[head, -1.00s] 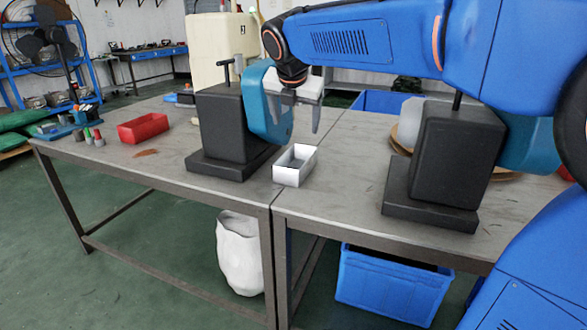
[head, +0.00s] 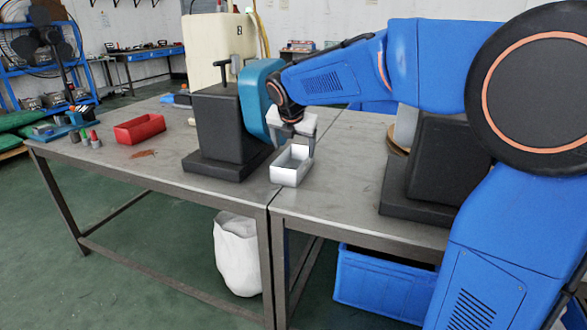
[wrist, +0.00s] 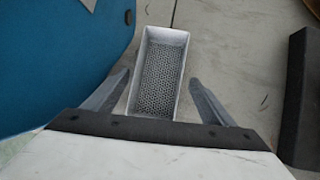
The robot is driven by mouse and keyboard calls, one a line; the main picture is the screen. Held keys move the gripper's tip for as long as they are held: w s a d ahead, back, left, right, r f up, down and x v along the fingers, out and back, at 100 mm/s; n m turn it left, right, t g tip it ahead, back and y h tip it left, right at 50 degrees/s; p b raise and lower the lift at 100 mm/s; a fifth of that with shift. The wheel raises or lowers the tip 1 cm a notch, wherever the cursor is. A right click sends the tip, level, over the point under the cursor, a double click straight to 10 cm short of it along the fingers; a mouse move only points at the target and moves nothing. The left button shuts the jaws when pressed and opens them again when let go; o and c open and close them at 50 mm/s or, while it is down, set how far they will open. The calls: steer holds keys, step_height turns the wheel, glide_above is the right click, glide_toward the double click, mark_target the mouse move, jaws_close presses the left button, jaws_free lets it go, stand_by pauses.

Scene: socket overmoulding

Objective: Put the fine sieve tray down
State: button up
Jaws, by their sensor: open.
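The fine sieve tray (head: 289,177) is a small pale oblong box. It appears to rest on the grey tabletop by the seam between the two tables, right of the left black press. In the wrist view the tray (wrist: 183,62) shows a fine mesh floor. My gripper (wrist: 159,78) is open, one finger on each side of the tray, with a visible gap on the right. In the head view my gripper (head: 298,146) is low over the tray's far end, and its fingertips are partly hidden. Whether a finger touches the tray, I cannot tell.
The left black press (head: 222,130) with its teal head (head: 256,95) stands close to the left. Another black press (head: 425,170) is to the right. A red bin (head: 139,129) sits farther left. The tabletop (head: 330,195) right of the tray is clear.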

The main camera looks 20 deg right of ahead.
steer(key=x, duration=0.4)
steer(key=shift+a+f, duration=0.1)
steer(key=shift+f, duration=0.3)
steer(key=shift+r, duration=0.1)
steer(key=c, duration=1.2)
